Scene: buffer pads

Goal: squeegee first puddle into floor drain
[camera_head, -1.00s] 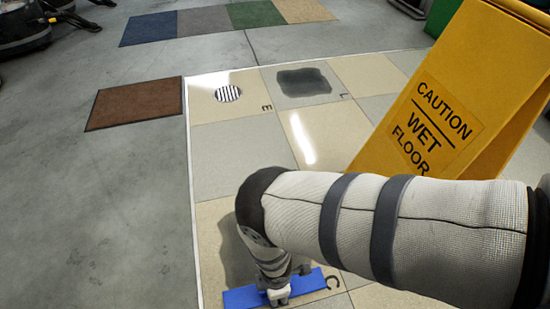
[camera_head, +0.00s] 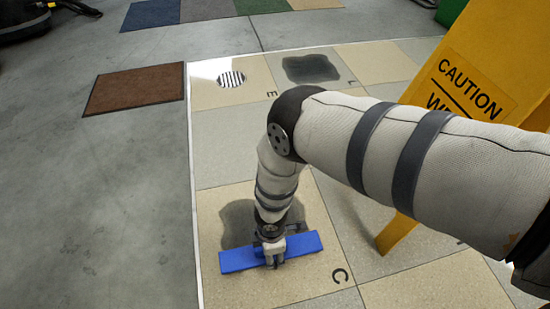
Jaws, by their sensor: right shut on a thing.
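My right gripper (camera_head: 274,256) is shut on a blue squeegee (camera_head: 312,242) at the bottom of the head view. The squeegee lies crosswise on the beige tile marked C, at the near edge of a dark puddle (camera_head: 235,220). My right arm and gripper hide part of this puddle. The round floor drain (camera_head: 231,79) with a striped grate is on the far-left beige tile marked E. A second dark puddle (camera_head: 311,68) lies on the tile marked L, right of the drain. My left gripper is not in view.
A yellow caution wet floor sign (camera_head: 470,75) stands on the right, partly behind my right arm. A brown mat (camera_head: 135,92) lies left of the tiled area. Coloured mats (camera_head: 206,9) lie at the back. The grey floor (camera_head: 120,210) at left is clear.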

